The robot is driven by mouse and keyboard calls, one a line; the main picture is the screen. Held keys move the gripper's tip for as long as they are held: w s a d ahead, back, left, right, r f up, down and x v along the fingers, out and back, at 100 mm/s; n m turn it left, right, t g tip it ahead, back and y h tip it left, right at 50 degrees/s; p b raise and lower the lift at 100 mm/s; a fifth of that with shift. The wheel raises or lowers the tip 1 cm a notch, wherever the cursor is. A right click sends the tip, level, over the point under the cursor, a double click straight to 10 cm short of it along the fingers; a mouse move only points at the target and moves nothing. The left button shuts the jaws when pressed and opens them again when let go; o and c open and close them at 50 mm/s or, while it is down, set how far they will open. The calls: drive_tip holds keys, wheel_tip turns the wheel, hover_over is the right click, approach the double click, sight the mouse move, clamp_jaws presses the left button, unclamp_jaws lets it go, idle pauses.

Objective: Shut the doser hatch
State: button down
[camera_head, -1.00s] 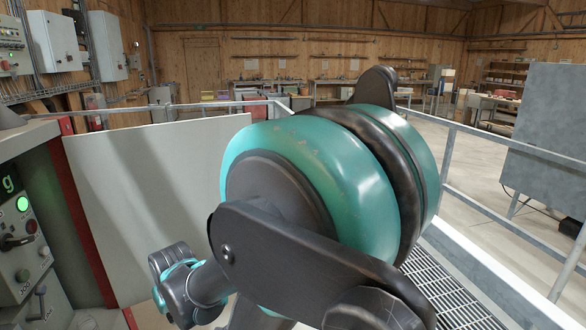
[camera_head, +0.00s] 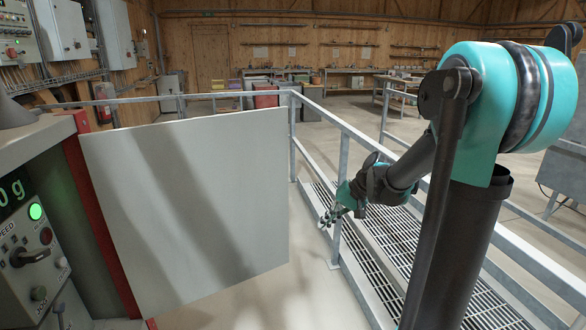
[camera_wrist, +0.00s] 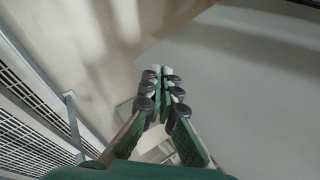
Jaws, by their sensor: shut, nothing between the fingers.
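The doser hatch (camera_head: 190,200) is a large flat light grey panel. It stands open, swung out from a red upright edge of the machine at the left in the head view. Its pale surface also fills the right of the wrist view (camera_wrist: 240,85). My gripper (camera_head: 327,218) is to the right of the panel's free edge, by the railing, with a visible gap between them in the head view. The fingers are shut and empty, their tips close together in the wrist view (camera_wrist: 160,72). The doser opening behind the panel is hidden.
A metal railing (camera_head: 345,130) and a grated walkway (camera_head: 390,240) run along the right, close to my gripper. A control panel (camera_head: 35,250) with a lit green button is at the lower left. Bare floor (camera_head: 290,300) lies between the hatch and the railing.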

sight(287, 163)
drive_tip(key=w+a+r+n+g+y, duration=0.1)
drive_tip(key=w+r+g+y, duration=0.2)
drive_tip(key=w, duration=0.6)
drive_tip(key=w+a+r+n+g+y, duration=0.15)
drive_tip(key=w+r+y, duration=0.25)
drive_tip(key=w, duration=0.4)
drive_tip(key=w+a+r+n+g+y, duration=0.1)
drive_tip(key=w+a+r+y, duration=0.2)
drive_tip(key=w, duration=0.6)
drive_tip(key=s+a, duration=0.6)
drive_tip(key=shift+y, duration=0.3)
drive_tip(key=shift+a+f, duration=0.1)
